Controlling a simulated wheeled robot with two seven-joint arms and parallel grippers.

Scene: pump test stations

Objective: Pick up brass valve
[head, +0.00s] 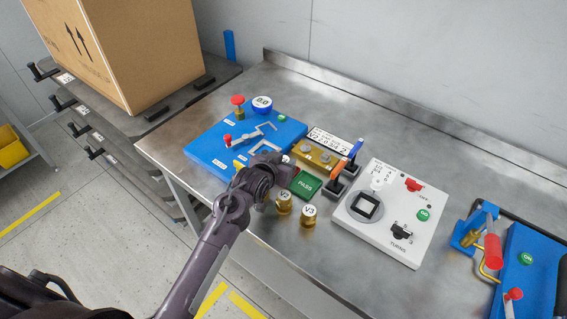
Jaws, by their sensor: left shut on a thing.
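My left gripper (279,163) is over the front right corner of the blue test panel (206,160). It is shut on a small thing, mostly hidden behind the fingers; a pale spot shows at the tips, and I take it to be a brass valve. Two other brass valves with white round tops, V2 (284,205) and V3 (308,217), stand upright on the metal table (250,95), just right of and nearer than the gripper. My right gripper is not in view.
A green PASS block (306,184) lies close to the gripper. A white switch panel (384,245) stands to the right, a blue station (528,265) at far right. A cardboard box (125,50) is at back left.

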